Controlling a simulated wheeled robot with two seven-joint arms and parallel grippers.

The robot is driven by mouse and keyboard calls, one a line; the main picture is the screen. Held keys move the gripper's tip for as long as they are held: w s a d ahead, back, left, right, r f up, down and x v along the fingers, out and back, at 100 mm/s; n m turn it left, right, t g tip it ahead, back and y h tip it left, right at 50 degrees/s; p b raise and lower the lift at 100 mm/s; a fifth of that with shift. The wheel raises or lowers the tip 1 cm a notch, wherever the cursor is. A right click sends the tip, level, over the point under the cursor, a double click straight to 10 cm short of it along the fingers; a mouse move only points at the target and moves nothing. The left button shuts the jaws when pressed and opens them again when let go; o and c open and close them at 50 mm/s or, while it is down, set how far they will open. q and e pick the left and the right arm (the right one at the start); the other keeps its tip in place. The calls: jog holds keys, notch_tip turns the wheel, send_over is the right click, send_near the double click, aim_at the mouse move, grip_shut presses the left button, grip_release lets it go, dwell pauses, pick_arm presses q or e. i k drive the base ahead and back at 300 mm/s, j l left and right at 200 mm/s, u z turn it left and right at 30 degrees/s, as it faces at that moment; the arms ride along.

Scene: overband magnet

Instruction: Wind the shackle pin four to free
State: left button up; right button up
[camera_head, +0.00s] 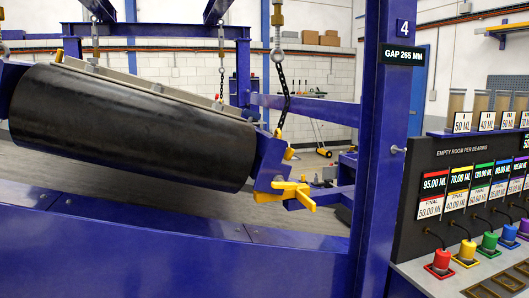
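A blue post (388,130) carries a blue plate marked 4 (403,28) and a black sign reading GAP 265 MM (404,55). Left of it a dark chain (284,88) hangs from a grey ring or shackle (277,55), with a yellow fitting (277,18) above. The pin itself is too small to tell apart. The chain runs down toward the blue end bracket (268,160) of a tilted black roller (130,125). A yellow lever-like part (285,192) sits at that bracket's lower end. Neither of my grippers shows.
Blue frame beams (190,235) cross the foreground below the roller. At the right a black panel (430,200) bears coloured labels, with several coloured knobs (442,258) on a grey ledge. More chains (221,75) hang behind. Grey floor lies beyond the frame.

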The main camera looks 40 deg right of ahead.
aim_at(289, 155)
jog(key=k+l+u, duration=0.1)
jog(key=l, duration=0.3)
jog(key=k+l, duration=0.15)
jog(key=l, duration=0.2)
jog(key=k+l+u, duration=0.15)
jog(key=l, duration=0.25)
jog(key=k+l+u, duration=0.1)
jog(key=l, duration=0.25)
jog(key=k+l, duration=0.2)
jog(key=l, duration=0.15)
jog(key=k+l, duration=0.15)
jog(key=l, duration=0.25)
jog(key=k+l, duration=0.15)
jog(key=l, duration=0.25)
jog(key=u, duration=0.05)
